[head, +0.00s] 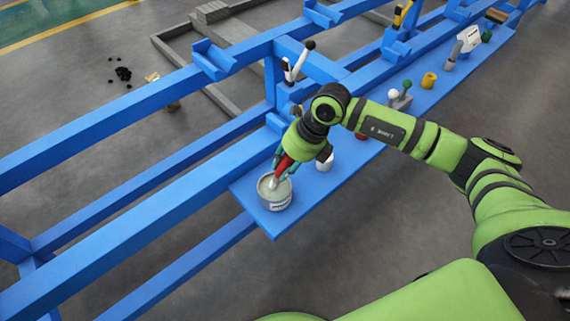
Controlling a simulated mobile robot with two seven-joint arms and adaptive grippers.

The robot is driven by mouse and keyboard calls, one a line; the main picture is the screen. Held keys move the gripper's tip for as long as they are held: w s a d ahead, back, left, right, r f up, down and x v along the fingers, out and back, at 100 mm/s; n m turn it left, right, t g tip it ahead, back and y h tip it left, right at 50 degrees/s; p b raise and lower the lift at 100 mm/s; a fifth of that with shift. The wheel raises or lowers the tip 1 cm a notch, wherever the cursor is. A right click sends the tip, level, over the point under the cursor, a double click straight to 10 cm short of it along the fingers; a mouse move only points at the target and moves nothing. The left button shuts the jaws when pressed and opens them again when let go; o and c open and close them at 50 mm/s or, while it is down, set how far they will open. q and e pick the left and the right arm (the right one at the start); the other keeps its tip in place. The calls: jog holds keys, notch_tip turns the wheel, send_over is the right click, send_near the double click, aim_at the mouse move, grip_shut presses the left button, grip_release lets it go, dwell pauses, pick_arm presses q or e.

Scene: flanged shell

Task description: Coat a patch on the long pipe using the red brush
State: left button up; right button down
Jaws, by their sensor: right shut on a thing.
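My right gripper (281,161) is shut on the red brush (284,166). It holds the brush tilted, with the lower end inside a grey pot (275,203) of pale coating. The pot stands near the front end of a blue shelf (271,226). The brush's tip is inside the pot, and I cannot tell how deep it sits. My wrist hides part of the shelf behind the gripper. I cannot make out a long pipe in this view. My left gripper is not in view.
A blue frame with cradles (214,60) runs alongside the shelf. A white cup (325,162) is close behind the pot. Dark lumps (123,74) lie on the floor.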

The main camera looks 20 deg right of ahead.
aim_at(285, 155)
jog(key=shift+r+p, duration=0.95)
jog(key=shift+r, duration=0.3)
jog(key=shift+r+p, duration=1.4)
jog(key=shift+r, duration=0.85)
